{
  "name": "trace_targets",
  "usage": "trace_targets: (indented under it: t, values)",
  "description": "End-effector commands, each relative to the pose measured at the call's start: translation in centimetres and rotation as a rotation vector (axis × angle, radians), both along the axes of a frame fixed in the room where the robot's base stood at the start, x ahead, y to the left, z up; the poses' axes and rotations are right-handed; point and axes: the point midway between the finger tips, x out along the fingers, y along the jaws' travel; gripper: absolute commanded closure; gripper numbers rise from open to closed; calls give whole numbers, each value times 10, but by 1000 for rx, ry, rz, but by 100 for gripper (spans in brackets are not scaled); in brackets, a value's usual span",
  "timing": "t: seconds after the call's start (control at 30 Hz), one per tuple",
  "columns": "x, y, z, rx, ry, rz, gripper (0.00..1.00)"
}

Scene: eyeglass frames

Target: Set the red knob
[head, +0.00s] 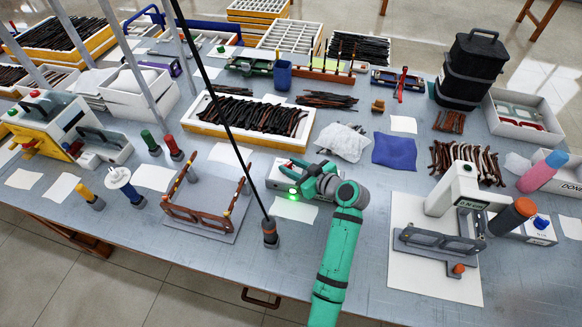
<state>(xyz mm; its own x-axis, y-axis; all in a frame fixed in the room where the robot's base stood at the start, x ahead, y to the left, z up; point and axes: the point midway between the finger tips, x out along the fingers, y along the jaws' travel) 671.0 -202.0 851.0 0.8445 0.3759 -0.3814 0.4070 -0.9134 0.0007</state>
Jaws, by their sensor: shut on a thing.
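A small white box (279,180) sits on the table near the middle, with a lit green spot at its front. My teal gripper (299,179) is at this box, reaching in from the right. A small reddish spot of the red knob (289,165) seems to show at the top of the box, by the gripper; most of it is hidden. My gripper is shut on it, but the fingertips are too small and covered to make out. I cannot tell how far the knob is turned.
A dark driver (270,238) on a long black cable stands in front of the box. A white testing stand (452,190) is at the right. Trays fill the back.

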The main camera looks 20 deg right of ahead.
Motion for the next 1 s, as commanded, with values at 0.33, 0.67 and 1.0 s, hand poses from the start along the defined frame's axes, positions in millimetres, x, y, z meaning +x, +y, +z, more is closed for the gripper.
trace_targets:
  t: [0.33, 0.67, 1.0]
  values:
    - [4, -7, 0, 1, 2, 298, 93]
    - [7, -9, 0, 1, 2, 488, 93]
    - [7, -9, -2, 0, 4, 555, 93]
